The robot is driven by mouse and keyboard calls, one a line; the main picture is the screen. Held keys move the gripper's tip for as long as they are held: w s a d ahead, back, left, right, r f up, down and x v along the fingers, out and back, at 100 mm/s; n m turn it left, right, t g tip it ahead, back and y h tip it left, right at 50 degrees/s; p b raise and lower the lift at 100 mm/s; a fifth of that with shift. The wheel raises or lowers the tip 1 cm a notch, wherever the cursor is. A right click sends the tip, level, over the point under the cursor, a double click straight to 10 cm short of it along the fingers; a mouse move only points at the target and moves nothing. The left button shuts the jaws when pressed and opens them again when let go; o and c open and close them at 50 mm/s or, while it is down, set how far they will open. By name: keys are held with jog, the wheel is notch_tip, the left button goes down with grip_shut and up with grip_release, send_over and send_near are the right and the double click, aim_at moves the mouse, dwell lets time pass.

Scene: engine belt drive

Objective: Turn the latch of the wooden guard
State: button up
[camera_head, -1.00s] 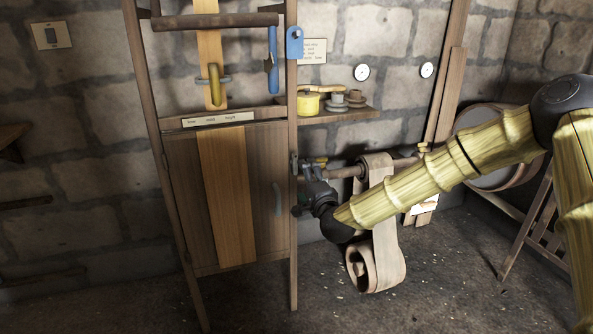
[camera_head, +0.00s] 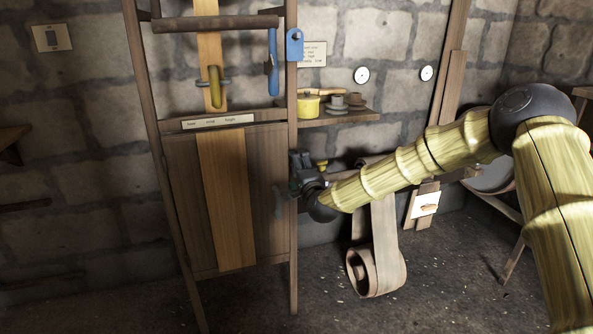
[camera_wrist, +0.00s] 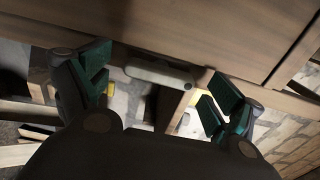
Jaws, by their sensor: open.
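The wooden guard (camera_head: 185,205) is the panel low in the wooden frame at left, and it looks closed. A curved grey handle (camera_head: 279,203) is on its right side. My gripper (camera_head: 297,180) is at the guard's right edge, by the frame post. In the wrist view my gripper (camera_wrist: 160,88) is open, its teal-padded fingers wide apart. A pale grey rounded bar (camera_wrist: 160,75), which looks like the latch, lies between the fingers against the wood, apart from both. In the head view my gripper hides the latch area.
The frame's right post (camera_head: 293,240) stands close to my gripper. A shelf (camera_head: 340,116) with a yellow pot (camera_head: 308,106) is above my arm. A hanging belt (camera_head: 388,250) is right of the post, behind my forearm. The floor in front is clear.

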jog(key=c, duration=1.1)
jog(key=shift+n, duration=0.3)
jog(key=shift+n+p, duration=1.8)
jog(key=shift+n, duration=6.8)
jog(key=o, duration=1.1)
